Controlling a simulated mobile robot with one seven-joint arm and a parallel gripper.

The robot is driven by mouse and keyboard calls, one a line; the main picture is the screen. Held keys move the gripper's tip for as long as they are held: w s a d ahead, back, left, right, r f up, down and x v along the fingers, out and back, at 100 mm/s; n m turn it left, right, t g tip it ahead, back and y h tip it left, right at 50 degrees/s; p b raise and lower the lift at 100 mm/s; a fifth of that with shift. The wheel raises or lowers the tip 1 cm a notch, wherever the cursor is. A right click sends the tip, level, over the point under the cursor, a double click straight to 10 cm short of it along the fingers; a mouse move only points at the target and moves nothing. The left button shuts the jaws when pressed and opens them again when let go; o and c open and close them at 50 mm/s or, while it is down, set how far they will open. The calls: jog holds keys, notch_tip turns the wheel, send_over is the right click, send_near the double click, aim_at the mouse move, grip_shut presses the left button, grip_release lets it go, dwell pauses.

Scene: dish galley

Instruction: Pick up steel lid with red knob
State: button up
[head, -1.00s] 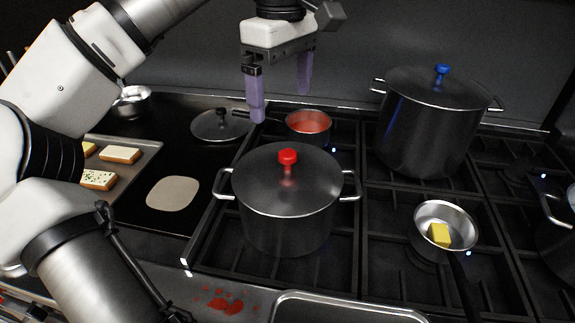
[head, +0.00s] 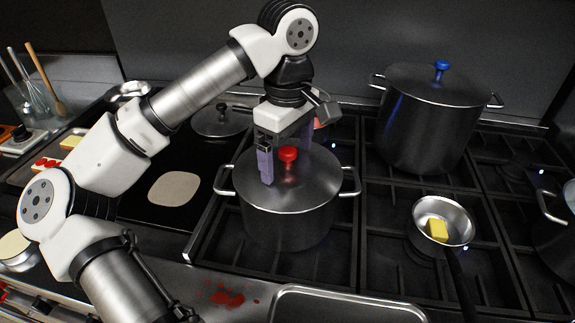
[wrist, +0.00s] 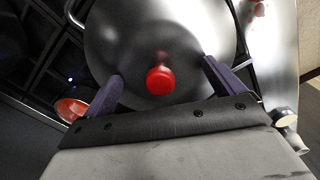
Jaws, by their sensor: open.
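The steel lid (head: 315,190) with a red knob (head: 288,154) sits on a large steel pot (head: 290,228) with two side handles, on the stove. My gripper (head: 286,165) is open just above the lid, with its purple fingers near the knob. In the wrist view the lid (wrist: 150,40) fills the top middle. The red knob (wrist: 160,79) lies between the two fingers of my gripper (wrist: 162,72), apart from both. The far finger is partly hidden in the head view.
A taller pot with a blue-knobbed lid (head: 441,88) stands at the back right. A small pan (head: 443,214) holding butter (head: 437,230) is to the right. A dark lid (head: 221,121) lies behind left. A tray (head: 345,308) edge shows in front.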

jog(key=shift+f, duration=0.15)
jog(key=shift+s, duration=0.1)
jog(key=c, duration=1.6)
jog(key=shift+f, duration=0.1)
jog(key=c, duration=0.4)
jog(key=shift+c, duration=0.2)
